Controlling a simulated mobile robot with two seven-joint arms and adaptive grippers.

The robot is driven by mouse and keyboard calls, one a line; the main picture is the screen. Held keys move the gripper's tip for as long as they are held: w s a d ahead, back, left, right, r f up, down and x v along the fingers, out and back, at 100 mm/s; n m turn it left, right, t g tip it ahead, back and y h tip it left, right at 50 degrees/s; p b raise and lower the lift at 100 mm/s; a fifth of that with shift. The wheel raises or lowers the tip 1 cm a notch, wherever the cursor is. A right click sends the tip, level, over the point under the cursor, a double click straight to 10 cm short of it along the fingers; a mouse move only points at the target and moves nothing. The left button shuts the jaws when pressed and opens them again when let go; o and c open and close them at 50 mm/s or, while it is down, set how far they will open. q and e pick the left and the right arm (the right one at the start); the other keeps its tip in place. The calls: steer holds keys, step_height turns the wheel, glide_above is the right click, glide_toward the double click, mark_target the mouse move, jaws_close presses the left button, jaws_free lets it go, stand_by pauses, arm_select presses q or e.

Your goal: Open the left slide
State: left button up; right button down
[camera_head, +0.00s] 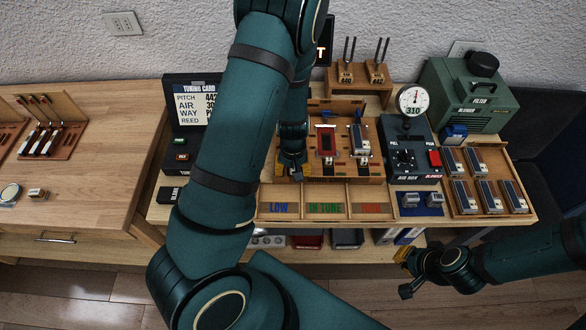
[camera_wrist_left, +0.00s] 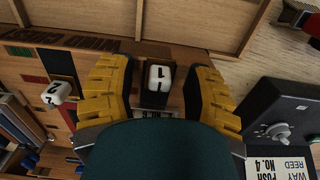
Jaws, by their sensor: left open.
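In the left wrist view a white knob marked 1 (camera_wrist_left: 158,78) stands at the wooden block, between the two yellow finger pads of my left gripper (camera_wrist_left: 160,88). The fingers are spread, with a visible gap on each side of the knob. A second white knob marked 2 (camera_wrist_left: 56,93) is to the left in that view. In the head view my left gripper (camera_head: 291,163) is low at the left part of the wooden block (camera_head: 345,172), and it hides the leftmost slide there. My right gripper (camera_head: 402,272) is empty and its fingers look apart, in front of the bench.
Three labelled trays (camera_head: 323,207) lie in front of the block. A dark gauge box (camera_head: 405,160) and a wooden tray of several reed parts (camera_head: 485,190) stand to the right. A tuning card (camera_head: 194,104) stands to the left. My left arm covers much of the middle.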

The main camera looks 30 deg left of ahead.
arm_select(q)
step_height(320, 180, up, 12)
stand_by(0.5)
stand_by(0.5)
